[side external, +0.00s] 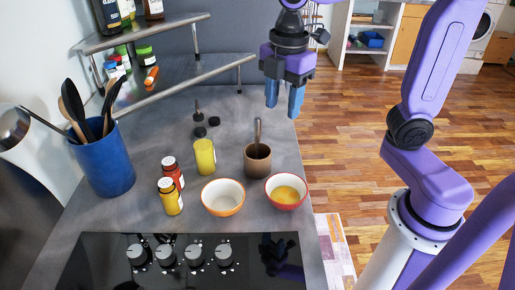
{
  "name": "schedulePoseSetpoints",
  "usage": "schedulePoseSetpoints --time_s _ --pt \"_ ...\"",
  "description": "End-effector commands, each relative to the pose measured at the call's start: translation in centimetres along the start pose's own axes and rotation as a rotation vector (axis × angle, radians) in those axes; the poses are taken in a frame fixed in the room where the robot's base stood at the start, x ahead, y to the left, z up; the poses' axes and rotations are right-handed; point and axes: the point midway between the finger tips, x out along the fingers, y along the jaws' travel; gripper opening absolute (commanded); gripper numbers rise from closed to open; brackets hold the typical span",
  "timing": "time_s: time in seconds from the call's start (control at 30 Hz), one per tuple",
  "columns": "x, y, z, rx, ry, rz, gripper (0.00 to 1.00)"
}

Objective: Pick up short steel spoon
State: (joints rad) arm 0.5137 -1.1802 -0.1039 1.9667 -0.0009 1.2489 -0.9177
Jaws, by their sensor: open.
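A white bowl (222,209), a red-rimmed bowl with yellow contents (286,203), a yellow cup (205,161) and two sauce bottles (171,203) stand near the brown cup. The cooktop (95,262) is in front. A raised shelf (185,80) runs behind. Small dark objects (199,117) sit behind the yellow cup.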

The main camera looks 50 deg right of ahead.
Motion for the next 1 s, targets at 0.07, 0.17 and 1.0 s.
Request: schedulePoseSetpoints --time_s 0.07,0.17,1.0 --pt "-1.1 2.2 0.0 -0.054 0.000 0.004 0.48" --pt "-2.5 4.5 0.3 -0.132 -0.003 0.004 0.48" --pt "2.6 8.6 1.8 -0.301 -0.011 -0.002 0.48"
